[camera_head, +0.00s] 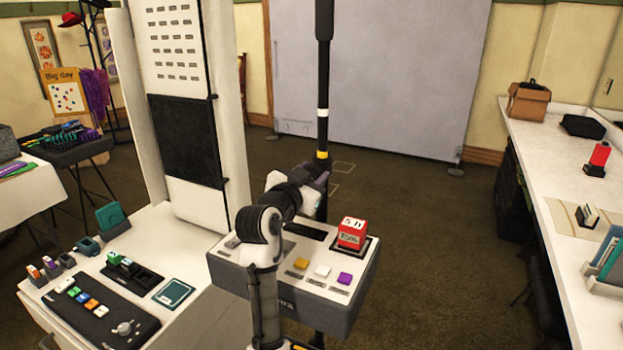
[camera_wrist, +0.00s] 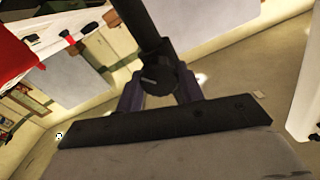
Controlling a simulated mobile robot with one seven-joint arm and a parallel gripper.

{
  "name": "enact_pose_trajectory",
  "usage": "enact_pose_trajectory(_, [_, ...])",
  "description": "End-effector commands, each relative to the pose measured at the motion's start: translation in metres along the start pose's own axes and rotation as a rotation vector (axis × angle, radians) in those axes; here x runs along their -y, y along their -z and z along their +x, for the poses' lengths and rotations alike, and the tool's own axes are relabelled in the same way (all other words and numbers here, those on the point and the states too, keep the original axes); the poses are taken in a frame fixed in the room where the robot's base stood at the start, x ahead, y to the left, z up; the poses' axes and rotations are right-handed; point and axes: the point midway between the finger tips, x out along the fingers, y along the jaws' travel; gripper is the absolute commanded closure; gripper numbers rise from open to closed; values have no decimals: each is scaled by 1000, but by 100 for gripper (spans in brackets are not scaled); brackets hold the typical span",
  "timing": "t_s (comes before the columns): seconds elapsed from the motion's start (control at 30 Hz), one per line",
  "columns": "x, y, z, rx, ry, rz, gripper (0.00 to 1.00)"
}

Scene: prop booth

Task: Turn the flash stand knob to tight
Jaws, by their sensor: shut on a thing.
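The flash stand (camera_head: 322,85) is a tall black pole with a white band and a yellow band, upright near the middle of the head view. Its black pole (camera_wrist: 139,25) enters from the top of the wrist view. The dark round knob (camera_wrist: 157,73) sits on the pole's collar, between my two purple-grey fingers. My gripper (camera_head: 318,180) is at the pole just below the yellow band, and in the wrist view my gripper (camera_wrist: 161,84) is closed around the knob. The head view hides the knob behind my wrist. I cannot read the knob's turn setting.
A grey console (camera_head: 355,262) with coloured buttons and a red box (camera_head: 352,233) stands close to my arm. A white booth panel (camera_head: 178,100) and a control table (camera_head: 115,250) are at left. A white counter (camera_head: 560,150) runs along the right. Open carpet lies behind the pole.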

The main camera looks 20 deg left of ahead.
Motion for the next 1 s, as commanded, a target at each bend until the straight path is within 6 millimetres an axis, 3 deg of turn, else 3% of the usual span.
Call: enact_pose_trajectory(1.0, [-3,-6,0,1,0,907,85])
